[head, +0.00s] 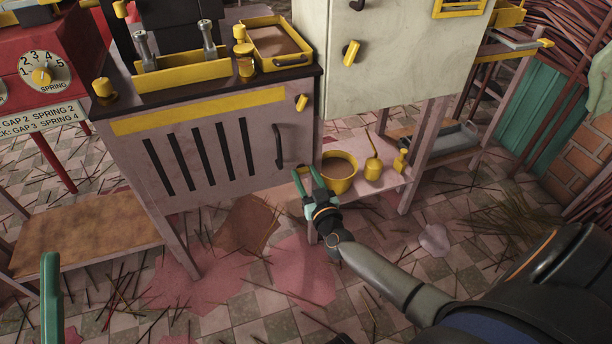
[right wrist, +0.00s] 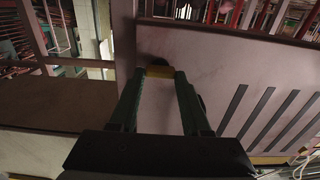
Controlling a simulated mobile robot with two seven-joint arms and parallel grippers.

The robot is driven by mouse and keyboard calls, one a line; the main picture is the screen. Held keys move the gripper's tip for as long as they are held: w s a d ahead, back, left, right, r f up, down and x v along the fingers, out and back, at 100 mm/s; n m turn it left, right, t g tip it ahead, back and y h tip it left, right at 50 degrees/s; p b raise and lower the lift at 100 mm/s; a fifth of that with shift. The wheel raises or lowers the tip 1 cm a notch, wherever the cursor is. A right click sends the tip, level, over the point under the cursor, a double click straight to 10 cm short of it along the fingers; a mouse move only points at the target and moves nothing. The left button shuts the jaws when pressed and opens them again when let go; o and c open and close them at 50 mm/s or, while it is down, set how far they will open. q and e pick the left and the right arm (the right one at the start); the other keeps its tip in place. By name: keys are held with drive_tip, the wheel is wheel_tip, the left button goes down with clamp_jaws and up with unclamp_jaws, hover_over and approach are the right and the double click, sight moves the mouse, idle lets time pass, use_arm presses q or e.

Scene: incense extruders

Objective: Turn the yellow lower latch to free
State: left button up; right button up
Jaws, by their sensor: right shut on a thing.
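The lower latch (right wrist: 160,71) shows as a small yellow block between my right gripper's fingertips in the right wrist view, beside a dark round part on the pale door. My right gripper (head: 305,170) is shut on it, at the lower right edge of the slotted cabinet door (head: 180,190). In the head view the fingers mostly hide that latch, so its angle is hard to tell. The upper yellow latch (head: 302,102) sits tilted near the door's top right corner. A green finger of my left gripper (head: 50,290) shows at the lower left, apart from everything.
A black handle (head: 279,146) stands out from the door just left of my right gripper. A yellow bowl (head: 338,172) and a yellow pot (head: 373,169) stand on a low shelf close on the right. Sticks litter the tiled floor (head: 250,310).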

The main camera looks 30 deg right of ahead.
clamp_jaws()
use_arm(q)
drive_tip(key=shift+r, duration=0.15)
